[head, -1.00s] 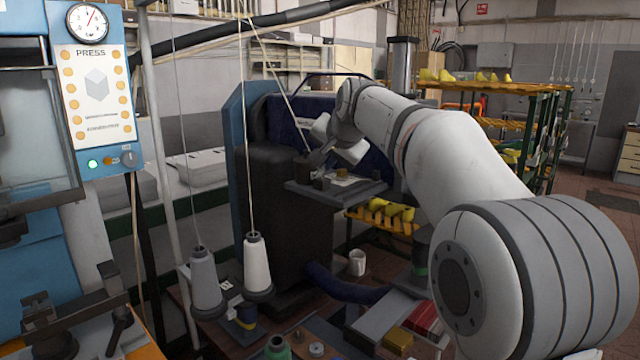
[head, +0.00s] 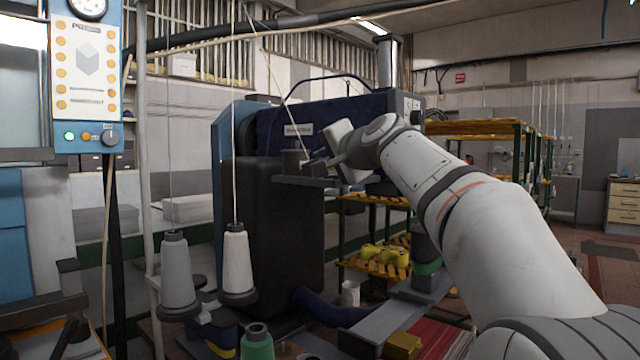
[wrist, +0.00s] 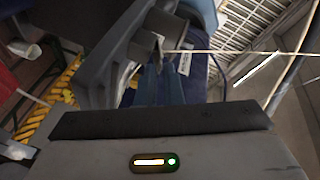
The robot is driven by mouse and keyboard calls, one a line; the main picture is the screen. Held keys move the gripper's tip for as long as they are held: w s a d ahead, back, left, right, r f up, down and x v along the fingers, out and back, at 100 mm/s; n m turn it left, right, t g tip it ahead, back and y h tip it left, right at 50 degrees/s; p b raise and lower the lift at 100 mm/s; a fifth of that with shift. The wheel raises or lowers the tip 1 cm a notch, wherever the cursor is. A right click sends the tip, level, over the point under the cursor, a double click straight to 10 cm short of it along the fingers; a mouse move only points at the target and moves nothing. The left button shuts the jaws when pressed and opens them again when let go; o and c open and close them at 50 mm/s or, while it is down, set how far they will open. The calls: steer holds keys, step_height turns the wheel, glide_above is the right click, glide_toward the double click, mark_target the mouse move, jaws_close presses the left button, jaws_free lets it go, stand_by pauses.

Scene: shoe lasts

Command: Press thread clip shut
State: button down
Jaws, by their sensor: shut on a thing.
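The thread clip (wrist: 160,46) is a small part at my fingertips by the grey blocks on the machine's small shelf, mostly hidden by the fingers in the wrist view. My gripper (head: 312,164) reaches in from the right at the dark machine's shelf (head: 290,181). In the wrist view my gripper (wrist: 163,70) has its two bluish fingers close together, shut on the clip. A pale thread (wrist: 255,53) runs taut to the fingertips from the right there. In the head view the thread (head: 277,88) slants down from the upper left to the clip.
Grey and white thread cones (head: 237,263) stand at lower left, with a green spool (head: 257,343) in front. A pale upright pole (head: 142,200) and a blue press panel (head: 87,85) are at left. A rack with yellow shoe lasts (head: 385,256) stands behind.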

steer(key=shift+d+f+m+t+y+b, duration=0.1)
steer(key=shift+f+m+t+y+b, duration=0.5)
steer(key=shift+b, duration=2.05)
steer(key=shift+f+t+b, duration=0.25)
steer(key=shift+t+b, duration=0.05)
steer(key=shift+b, duration=0.1)
steer(key=shift+r+t+b, duration=0.15)
steer(key=shift+t+b, duration=0.15)
steer(key=shift+b, duration=0.5)
steer(key=c, duration=1.6)
jaws_free()
steer(key=shift+f, duration=0.25)
